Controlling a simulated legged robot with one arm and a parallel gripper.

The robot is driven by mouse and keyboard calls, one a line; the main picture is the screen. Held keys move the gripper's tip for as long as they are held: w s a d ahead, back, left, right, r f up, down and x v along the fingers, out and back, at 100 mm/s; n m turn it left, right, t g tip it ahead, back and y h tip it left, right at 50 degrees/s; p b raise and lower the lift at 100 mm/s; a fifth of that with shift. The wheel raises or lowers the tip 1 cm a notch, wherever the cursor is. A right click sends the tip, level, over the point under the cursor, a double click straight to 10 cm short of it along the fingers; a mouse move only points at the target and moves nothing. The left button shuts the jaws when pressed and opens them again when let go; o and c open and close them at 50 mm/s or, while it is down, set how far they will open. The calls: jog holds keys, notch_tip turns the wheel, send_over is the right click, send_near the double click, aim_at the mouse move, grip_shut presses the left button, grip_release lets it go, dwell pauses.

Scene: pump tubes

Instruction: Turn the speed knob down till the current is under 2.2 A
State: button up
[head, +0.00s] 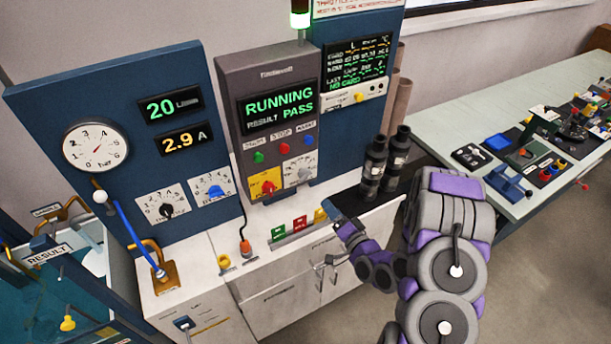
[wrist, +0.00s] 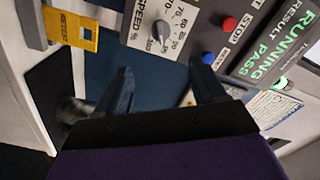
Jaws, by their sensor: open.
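The speed knob (head: 303,174) is a grey knob on a white dial plate, low on the right of the grey control box. In the wrist view the knob (wrist: 159,36), beside the SPEED label, lies ahead of and roughly between my fingertips. The current display (head: 183,139) reads 2.9 A. My gripper (head: 338,222) is below and to the right of the knob, apart from it. In the wrist view my gripper (wrist: 165,82) has its two dark fingers spread with nothing between them.
A red knob (head: 267,187) on a yellow plate sits left of the speed knob. Red (head: 283,146) and blue (head: 308,140) buttons are above it. The status display (head: 276,104) reads RUNNING, RESULT PASS. Dark bottles (head: 374,165) stand right. A yellow tag (head: 320,215) is below.

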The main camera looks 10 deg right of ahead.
aim_at(307, 178)
jog(key=b+x, duration=0.9)
jog(key=x, duration=0.8)
jog(key=shift+s, duration=0.1)
jog(key=shift+f, duration=0.1)
jog(key=c, duration=1.1)
